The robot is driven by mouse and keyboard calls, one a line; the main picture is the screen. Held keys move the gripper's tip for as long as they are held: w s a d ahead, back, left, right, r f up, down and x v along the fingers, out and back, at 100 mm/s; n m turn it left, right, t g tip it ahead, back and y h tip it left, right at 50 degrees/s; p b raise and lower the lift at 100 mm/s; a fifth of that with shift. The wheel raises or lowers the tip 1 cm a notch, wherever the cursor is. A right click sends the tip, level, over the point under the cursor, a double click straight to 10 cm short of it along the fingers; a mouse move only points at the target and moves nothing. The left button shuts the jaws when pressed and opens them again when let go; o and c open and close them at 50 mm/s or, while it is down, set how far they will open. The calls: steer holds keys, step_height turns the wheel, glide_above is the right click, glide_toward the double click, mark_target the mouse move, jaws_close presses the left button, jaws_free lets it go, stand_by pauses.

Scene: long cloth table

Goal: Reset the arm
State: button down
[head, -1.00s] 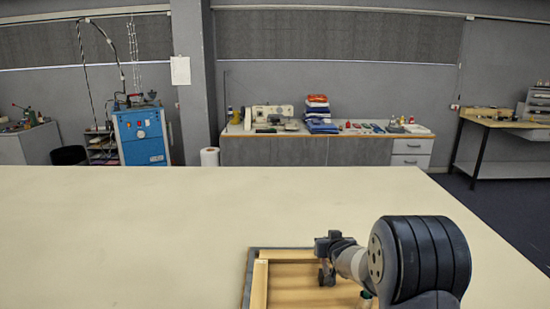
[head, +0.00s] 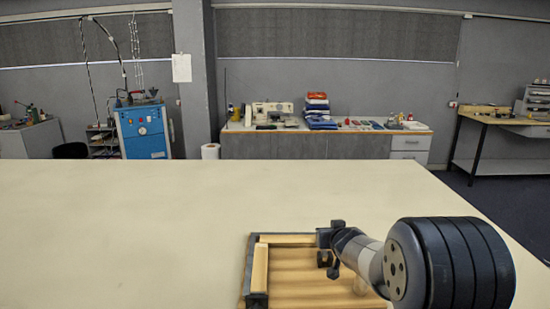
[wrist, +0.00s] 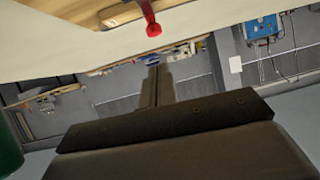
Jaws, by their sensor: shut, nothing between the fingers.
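My gripper (head: 327,249) hangs at the end of my arm over the right part of a shallow wooden tray (head: 259,268) with a dark outer edge. In the wrist view, my gripper (wrist: 155,72) shows as dark fingers drawn together, with nothing between them. The tray also shows at the top of the wrist view (wrist: 70,8). A red-tipped item (wrist: 153,29) appears near the tray there, apart from the fingers. My arm hides the tray's right side in the head view.
The cream table (head: 120,235) is bare to the left of the tray and behind it. Beyond it stand a bench (head: 290,146) with a sewing machine (head: 271,112) and folded cloths (head: 318,112), a blue machine (head: 145,130) and a workbench (head: 490,120).

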steer(key=shift+s+f+b, duration=0.2)
steer(key=shift+s+b, duration=0.05)
steer(key=shift+b, duration=0.4)
steer(key=b, duration=0.3)
steer(key=s+t+b, duration=0.1)
steer(key=b, duration=0.1)
steer(key=shift+s+f+t+b, duration=0.25)
steer(key=shift+f+t+b, duration=0.05)
steer(key=shift+f+b, duration=0.1)
steer(key=shift+s+r+b, duration=0.2)
steer(key=shift+b, duration=0.3)
